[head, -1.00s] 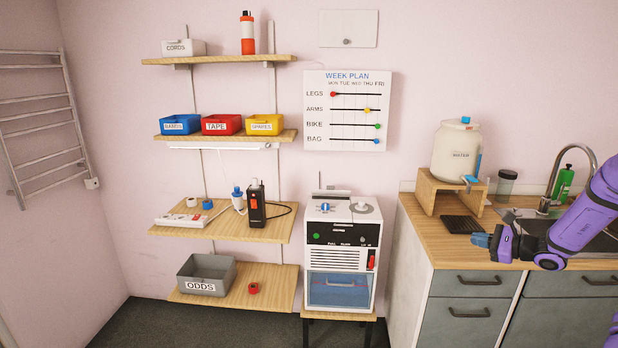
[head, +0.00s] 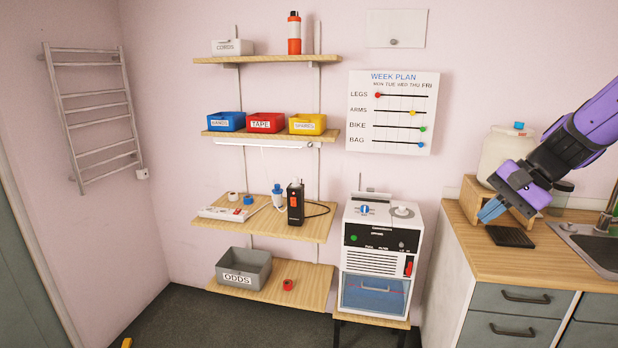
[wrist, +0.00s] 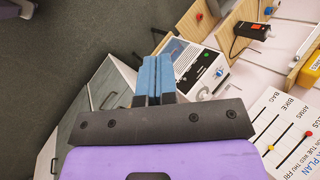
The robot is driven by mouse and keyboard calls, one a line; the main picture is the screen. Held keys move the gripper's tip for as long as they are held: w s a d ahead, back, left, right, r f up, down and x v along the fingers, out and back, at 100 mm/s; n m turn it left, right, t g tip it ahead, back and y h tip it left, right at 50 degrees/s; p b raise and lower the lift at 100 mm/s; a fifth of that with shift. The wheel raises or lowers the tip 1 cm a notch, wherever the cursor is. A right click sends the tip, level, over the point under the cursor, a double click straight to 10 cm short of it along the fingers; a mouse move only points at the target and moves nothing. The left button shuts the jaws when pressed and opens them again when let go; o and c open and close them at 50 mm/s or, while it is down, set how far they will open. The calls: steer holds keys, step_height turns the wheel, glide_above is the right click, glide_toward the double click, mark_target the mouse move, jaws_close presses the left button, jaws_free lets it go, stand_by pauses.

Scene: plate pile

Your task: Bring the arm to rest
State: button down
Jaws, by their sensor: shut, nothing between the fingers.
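My gripper (head: 491,211) is at the right of the head view, on my purple and black arm. It hangs in front of the water jar (head: 506,150) and its wooden stand (head: 468,196), hiding part of both. In the wrist view my gripper's two blue fingers (wrist: 154,75) lie side by side, closed together with nothing between them. The fingers appear clear of the counter, though the head view does not show the exact gap.
The wooden counter (head: 475,262) with a sink (head: 596,246) and a dark mat (head: 510,236) lies below my gripper. A white machine (head: 378,262) stands left of it. Wall shelves (head: 270,226) hold bins and tools. Grey floor (head: 190,320) at lower left is mostly clear.

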steer(key=s+a+r+n+t+h, duration=0.1)
steer(key=s+r+n+h, duration=0.2)
steer(key=s, duration=0.7)
steer(key=s+a+r+n+t+h, duration=0.1)
steer(key=s+n, duration=0.4)
steer(key=s, duration=0.6)
step_height(320, 180, up, 2)
steer(key=shift+s+a+r+t+h, duration=0.15)
steer(key=shift+s+a+t+h, duration=0.2)
steer(key=shift+a+h, duration=0.65)
steer(key=shift+w+d, duration=0.15)
steer(key=shift+d, duration=0.15)
